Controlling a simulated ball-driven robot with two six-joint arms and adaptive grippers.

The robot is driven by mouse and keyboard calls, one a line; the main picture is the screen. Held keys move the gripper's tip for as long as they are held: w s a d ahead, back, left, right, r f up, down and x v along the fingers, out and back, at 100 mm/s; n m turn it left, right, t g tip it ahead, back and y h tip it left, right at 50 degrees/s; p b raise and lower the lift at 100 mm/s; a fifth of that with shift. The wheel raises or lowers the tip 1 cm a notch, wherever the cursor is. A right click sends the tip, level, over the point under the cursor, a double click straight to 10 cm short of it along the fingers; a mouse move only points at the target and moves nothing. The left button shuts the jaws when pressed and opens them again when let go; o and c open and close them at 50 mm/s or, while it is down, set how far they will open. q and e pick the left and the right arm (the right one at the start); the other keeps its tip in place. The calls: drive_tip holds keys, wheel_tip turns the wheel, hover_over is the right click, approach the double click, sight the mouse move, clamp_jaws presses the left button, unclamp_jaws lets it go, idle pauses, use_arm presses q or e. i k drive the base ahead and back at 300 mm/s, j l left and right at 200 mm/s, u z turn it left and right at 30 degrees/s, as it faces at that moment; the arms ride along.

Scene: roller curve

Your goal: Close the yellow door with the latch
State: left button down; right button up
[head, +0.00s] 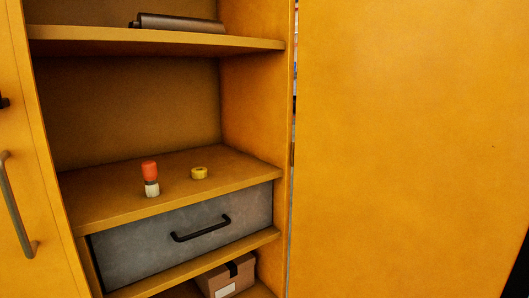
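A large yellow door panel (410,150) fills the right half of the head view. It stands open beside the cabinet, and a narrow gap shows between it and the cabinet's side. Another yellow panel (38,150) is at the left edge, with a dark metal bar handle (18,206). A small black part (3,102) above that handle is cut off by the frame; I cannot tell whether it is the latch. Neither of my grippers is in view.
The open cabinet has a top shelf (160,41) with a dark brown object (180,22). A middle shelf (225,178) holds a red-and-white bottle (150,178) and a yellow roll (199,173). Below are a grey drawer (140,252) with a black handle and a cardboard box (228,277).

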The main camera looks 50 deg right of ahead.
sight(411, 171)
drive_tip(key=k+l, duration=0.3)
drive_tip(key=k+l+u, duration=0.1)
drive_tip(key=k+l, duration=0.15)
drive_tip(key=k, duration=0.25)
drive_tip(key=k+l, duration=0.25)
drive_tip(key=k+l+u, duration=0.1)
drive_tip(key=l, duration=0.35)
drive_tip(key=k+l, duration=0.3)
drive_tip(key=l, duration=0.15)
drive_tip(key=k+l+u, duration=0.15)
drive_tip(key=l, duration=0.3)
drive_tip(key=k+l+u, duration=0.1)
drive_tip(key=k+l, duration=0.15)
drive_tip(key=l, duration=0.15)
drive_tip(key=i+l, duration=0.1)
drive_tip(key=l, duration=0.65)
drive_tip(key=i+l+u, duration=0.1)
drive_tip(key=l, duration=0.6)
